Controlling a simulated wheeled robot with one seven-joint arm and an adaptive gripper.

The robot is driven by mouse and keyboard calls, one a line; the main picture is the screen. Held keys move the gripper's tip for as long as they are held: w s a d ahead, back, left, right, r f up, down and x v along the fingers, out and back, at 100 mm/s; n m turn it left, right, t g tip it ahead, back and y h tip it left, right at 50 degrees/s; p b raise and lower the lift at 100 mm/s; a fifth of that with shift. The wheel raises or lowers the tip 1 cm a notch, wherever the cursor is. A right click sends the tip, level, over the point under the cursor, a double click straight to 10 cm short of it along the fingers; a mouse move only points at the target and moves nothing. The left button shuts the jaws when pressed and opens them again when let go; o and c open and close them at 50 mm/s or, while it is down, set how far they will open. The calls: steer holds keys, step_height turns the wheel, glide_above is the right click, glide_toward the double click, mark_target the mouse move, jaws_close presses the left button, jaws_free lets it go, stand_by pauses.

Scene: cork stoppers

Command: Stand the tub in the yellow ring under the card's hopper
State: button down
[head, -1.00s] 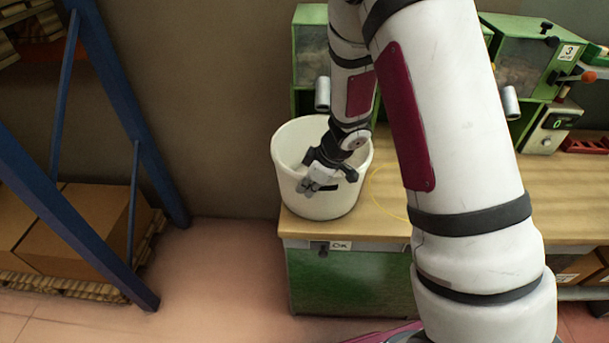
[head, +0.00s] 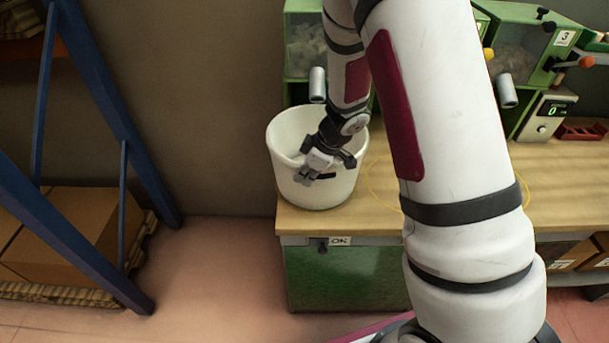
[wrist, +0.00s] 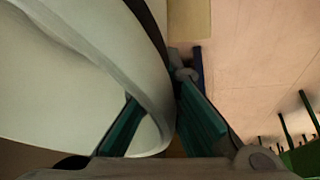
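The tub (head: 287,182) is a white round bucket, upright at the left end of the wooden bench; I cannot tell whether its base touches the bench top. My gripper (head: 305,176) is at its near rim. In the wrist view my gripper (wrist: 168,118) has one finger inside and one outside the tub wall (wrist: 152,60), and it looks shut on it. A thin yellow ring (head: 372,192) lies on the bench right of the tub, mostly hidden behind my arm. Green hoppers stand behind; the right one (head: 520,52) bears a 3. I cannot make out the task's card.
The wooden bench (head: 556,190) has a green cabinet (head: 345,278) below, with an OK label (head: 340,240). A box with a green display (head: 545,115) and a red tray (head: 582,132) are at right. A blue rack (head: 95,75) with cardboard boxes (head: 75,225) stands at left.

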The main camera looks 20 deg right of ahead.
steer(key=c, duration=1.8)
jaws_free()
steer(key=shift+f, duration=0.15)
